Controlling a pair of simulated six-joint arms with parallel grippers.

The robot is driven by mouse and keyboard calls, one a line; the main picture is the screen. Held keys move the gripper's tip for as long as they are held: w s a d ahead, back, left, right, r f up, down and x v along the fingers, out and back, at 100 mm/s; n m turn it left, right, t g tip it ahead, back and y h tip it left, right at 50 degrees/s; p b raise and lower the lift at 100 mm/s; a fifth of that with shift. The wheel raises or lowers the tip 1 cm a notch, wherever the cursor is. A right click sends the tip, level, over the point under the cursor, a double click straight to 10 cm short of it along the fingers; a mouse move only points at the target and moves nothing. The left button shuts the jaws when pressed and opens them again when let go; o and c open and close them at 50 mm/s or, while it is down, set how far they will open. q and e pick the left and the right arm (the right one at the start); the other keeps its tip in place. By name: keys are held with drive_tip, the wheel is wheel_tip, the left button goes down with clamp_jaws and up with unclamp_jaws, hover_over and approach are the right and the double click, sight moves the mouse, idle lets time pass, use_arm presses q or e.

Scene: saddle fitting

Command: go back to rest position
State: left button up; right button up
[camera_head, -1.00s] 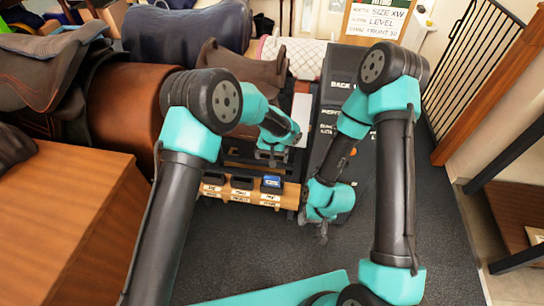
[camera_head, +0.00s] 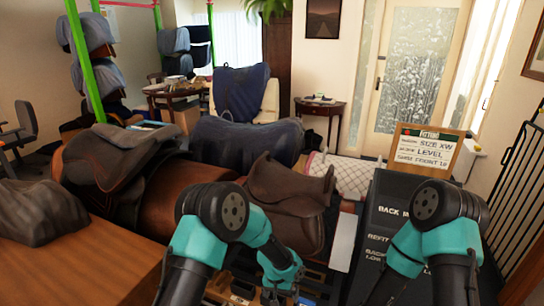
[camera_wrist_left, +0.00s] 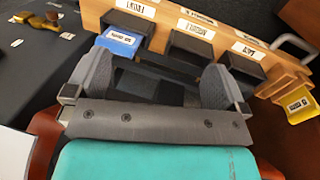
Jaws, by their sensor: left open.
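My left gripper (camera_head: 281,296) shows at the bottom edge of the head view, partly cut off. In the left wrist view its two grey fingers (camera_wrist_left: 153,85) are spread apart with nothing between them. Beyond them is a wooden rack (camera_wrist_left: 268,85) with three dark labelled bins. A blue labelled block (camera_wrist_left: 120,42) sits in the leftmost bin, and the other two look empty. My right gripper is below the head view's frame; only its arm shows at the lower right.
Brown saddles (camera_head: 290,200) lie around the centre and left. A wooden bench (camera_head: 75,265) fills the lower left. A dark panel with white lettering (camera_head: 385,210) stands beside my right arm. A framed sign (camera_head: 423,150) stands behind it. A black slatted gate (camera_head: 500,215) is at the right.

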use_arm(q)
drive_tip(key=s+a+f+n+t+h, duration=0.1)
drive_tip(key=s+a+f+n, duration=0.1)
drive_tip(key=s+a, duration=0.8)
drive_tip(key=s+a+f+n+h, duration=0.1)
drive_tip(key=s+a+f+n, duration=0.1)
drive_tip(key=s+a, duration=0.9)
drive_tip(key=a+n, duration=0.1)
drive_tip(key=a, duration=0.4)
drive_tip(key=shift+s+t, duration=0.25)
drive_tip(key=shift+t, duration=0.15)
drive_tip(key=shift+c, duration=0.2)
